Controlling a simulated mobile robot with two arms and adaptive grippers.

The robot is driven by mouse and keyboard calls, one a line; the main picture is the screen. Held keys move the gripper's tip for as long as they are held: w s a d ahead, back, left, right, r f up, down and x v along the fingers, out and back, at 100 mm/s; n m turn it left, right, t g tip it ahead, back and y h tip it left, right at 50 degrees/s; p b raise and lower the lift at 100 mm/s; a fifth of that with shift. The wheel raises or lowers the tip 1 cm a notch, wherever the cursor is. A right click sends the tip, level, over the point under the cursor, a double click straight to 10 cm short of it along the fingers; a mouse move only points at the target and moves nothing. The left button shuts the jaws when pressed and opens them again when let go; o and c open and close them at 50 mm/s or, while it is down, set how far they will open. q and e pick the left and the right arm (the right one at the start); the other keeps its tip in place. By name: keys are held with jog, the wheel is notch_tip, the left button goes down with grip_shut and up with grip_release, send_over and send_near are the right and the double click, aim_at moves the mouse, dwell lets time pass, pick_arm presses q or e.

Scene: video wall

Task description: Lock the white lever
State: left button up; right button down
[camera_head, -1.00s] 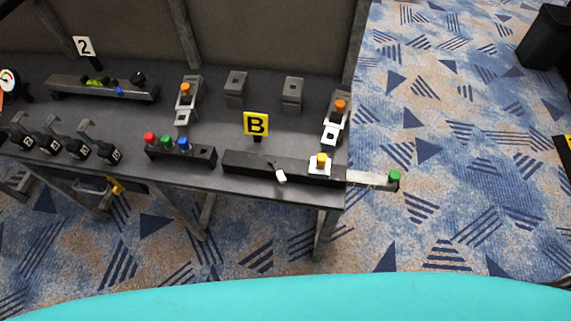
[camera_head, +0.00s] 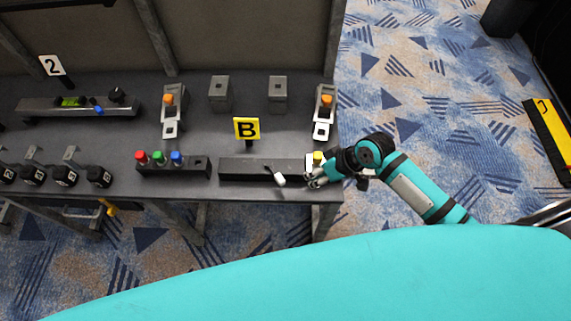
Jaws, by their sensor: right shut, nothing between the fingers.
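The white lever (camera_head: 280,180) is a small white-tipped handle on the front of the long black block (camera_head: 240,168), near the table's front edge. Its tip points down and slightly right. My right gripper (camera_head: 314,181) is shut and empty, at the right end of the block. It is just right of the lever, with a small gap between them. A yellow knob on a white base (camera_head: 317,156) is right above the gripper, partly hidden by it. My left gripper is not in view.
A yellow B sign (camera_head: 247,129) stands behind the block. A box with red, green and blue buttons (camera_head: 173,167) is to its left. Orange-topped clamps (camera_head: 323,112) and grey blocks (camera_head: 278,92) stand behind. Patterned carpet (camera_head: 400,100) is open to the right.

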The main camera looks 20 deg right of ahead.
aim_at(290, 175)
jog(key=shift+g+y, duration=0.3)
jog(key=shift+y, duration=0.4)
jog(key=w+r, duration=0.2)
jog(key=r, duration=0.1)
jog(key=w+r, duration=0.1)
jog(key=r, duration=0.1)
jog(key=shift+w+d+r, duration=0.1)
jog(key=shift+w+d, duration=0.15)
jog(key=shift+d, duration=0.15)
jog(key=p+x, duration=0.2)
jog(key=x, duration=0.8)
